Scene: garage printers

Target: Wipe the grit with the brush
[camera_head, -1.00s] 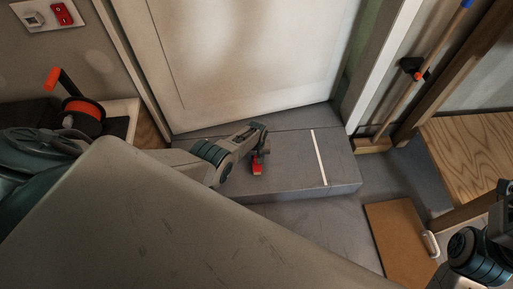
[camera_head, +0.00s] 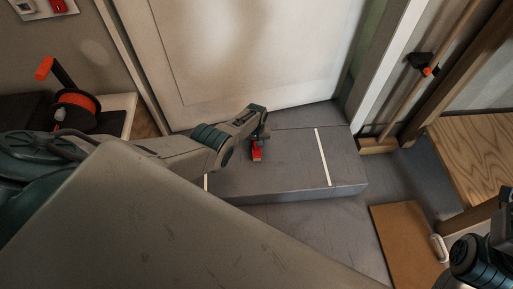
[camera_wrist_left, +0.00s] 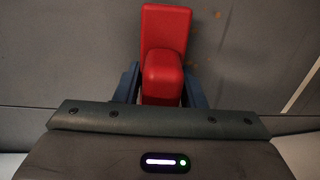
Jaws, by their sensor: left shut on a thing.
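The red brush (camera_head: 257,151) is in my left gripper (camera_head: 262,137), which is shut on it over the grey step in front of the white door. In the left wrist view the red brush (camera_wrist_left: 164,50) sits between the dark fingers of the left gripper (camera_wrist_left: 161,85). Its bristles are mostly hidden there; a pale tip shows in the head view, at or close to the step's top. A few small brownish specks that look like grit (camera_wrist_left: 218,43) lie on the grey surface just right of the brush. My right gripper is not in view; only part of that arm shows at lower right.
The step (camera_head: 290,160) has a white strip (camera_head: 323,157) on its right and another (camera_head: 206,182) partly hidden by my arm. An orange cable reel (camera_head: 78,110) stands at left. A brown board (camera_head: 405,245) lies on the floor at right, near a wooden table (camera_head: 475,150).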

